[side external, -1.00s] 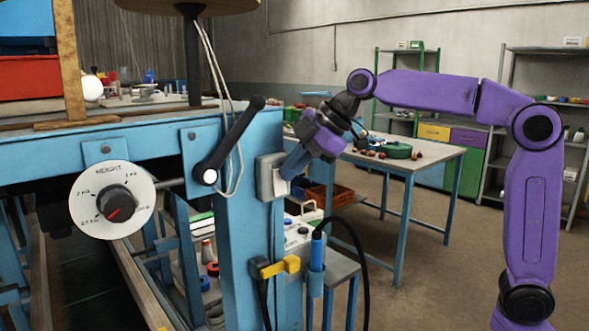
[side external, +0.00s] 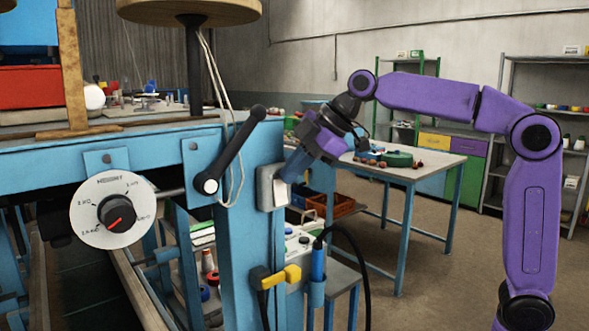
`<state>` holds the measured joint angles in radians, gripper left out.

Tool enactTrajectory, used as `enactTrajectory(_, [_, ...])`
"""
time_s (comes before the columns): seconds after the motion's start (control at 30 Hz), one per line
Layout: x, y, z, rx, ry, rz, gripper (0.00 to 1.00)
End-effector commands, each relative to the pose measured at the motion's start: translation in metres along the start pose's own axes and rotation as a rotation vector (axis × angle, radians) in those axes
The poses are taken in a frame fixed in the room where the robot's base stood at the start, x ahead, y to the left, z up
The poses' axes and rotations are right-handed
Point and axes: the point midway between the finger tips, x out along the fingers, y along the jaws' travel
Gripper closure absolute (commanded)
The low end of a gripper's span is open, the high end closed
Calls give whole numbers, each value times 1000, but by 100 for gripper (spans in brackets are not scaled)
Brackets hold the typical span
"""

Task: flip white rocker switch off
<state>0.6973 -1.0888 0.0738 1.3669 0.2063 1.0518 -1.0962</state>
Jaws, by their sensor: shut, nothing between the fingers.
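The switch box (side external: 268,188), a pale grey plate holding the white rocker, is fixed on the blue upright post right of the black lever. My gripper (side external: 285,178) reaches in from the right with its blue fingers shut and empty. The fingertips are at the front of the switch box, at the rocker. They cover most of the rocker, so I cannot tell which way it is tipped, nor whether the tips press on it or only stand close.
A black lever (side external: 232,152) slants beside the switch box. A weight dial (side external: 108,210) is at left. Below are a yellow-handled part (side external: 291,275) and a blue holder with a black cable (side external: 318,262). A workbench (side external: 425,172) stands behind my arm.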

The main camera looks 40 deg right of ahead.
Motion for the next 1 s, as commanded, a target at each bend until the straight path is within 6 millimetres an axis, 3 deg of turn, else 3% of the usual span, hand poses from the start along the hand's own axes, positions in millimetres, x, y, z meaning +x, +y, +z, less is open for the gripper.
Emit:
enactTrajectory(0.17, [-4,-5,-1,-1,1,0,100])
enactTrajectory(0.47, [-24,-33,-3,-2,2,1,100])
enactTrajectory(1.0, [-108,-13,-6,0,0,2,100])
